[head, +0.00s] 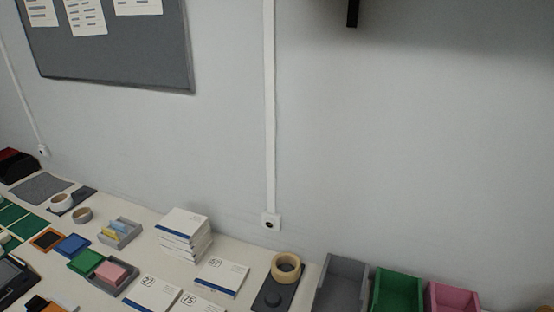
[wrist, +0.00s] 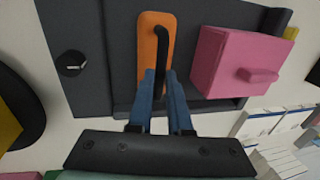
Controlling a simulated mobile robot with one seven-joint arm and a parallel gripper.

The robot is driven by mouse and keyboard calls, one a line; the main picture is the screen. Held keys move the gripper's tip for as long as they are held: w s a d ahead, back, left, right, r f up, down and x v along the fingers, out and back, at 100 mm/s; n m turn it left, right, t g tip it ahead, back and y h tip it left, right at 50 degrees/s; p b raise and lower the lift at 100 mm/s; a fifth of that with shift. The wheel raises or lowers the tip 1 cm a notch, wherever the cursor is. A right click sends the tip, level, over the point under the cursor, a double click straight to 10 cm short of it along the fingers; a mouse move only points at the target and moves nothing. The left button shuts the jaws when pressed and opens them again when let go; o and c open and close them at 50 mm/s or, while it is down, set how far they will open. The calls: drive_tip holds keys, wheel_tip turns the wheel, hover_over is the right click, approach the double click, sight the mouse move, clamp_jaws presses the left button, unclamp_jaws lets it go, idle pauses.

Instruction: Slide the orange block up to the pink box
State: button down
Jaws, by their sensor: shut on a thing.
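The orange block (wrist: 150,28) shows in the wrist view, a long rounded piece lying on a dark grey board (wrist: 95,55). A black curved handle stands up from it. My gripper (wrist: 162,76) has its blue fingers closed on this handle. The pink box (wrist: 228,60), with a small raised pink grip on its near face, sits to the right of the orange block. A narrow strip of dark board shows between the two. The fingers hide the near end of the block. My gripper is not seen in the head view.
In the wrist view, a black and yellow round thing (wrist: 12,120) stands at the left and white stacked boxes (wrist: 268,122) at the lower right. The head view shows a crowded table with a tape roll (head: 286,266), grey (head: 342,280), green (head: 398,290) and pink bins (head: 452,297).

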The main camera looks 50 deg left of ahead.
drive_tip(key=a, duration=0.1)
drive_tip(key=s+a, duration=0.2)
drive_tip(key=a, duration=0.1)
drive_tip(key=shift+s, duration=0.25)
drive_tip(key=c, duration=0.8)
unclamp_jaws()
drive_tip(key=shift+c, duration=0.2)
wheel_tip(320, 180, up, 13)
drive_tip(key=w+d, duration=0.1)
drive_tip(key=d, duration=0.1)
drive_tip(key=shift+w+f, duration=0.15)
drive_tip(key=shift+w, duration=0.05)
drive_tip(key=shift+d, duration=0.1)
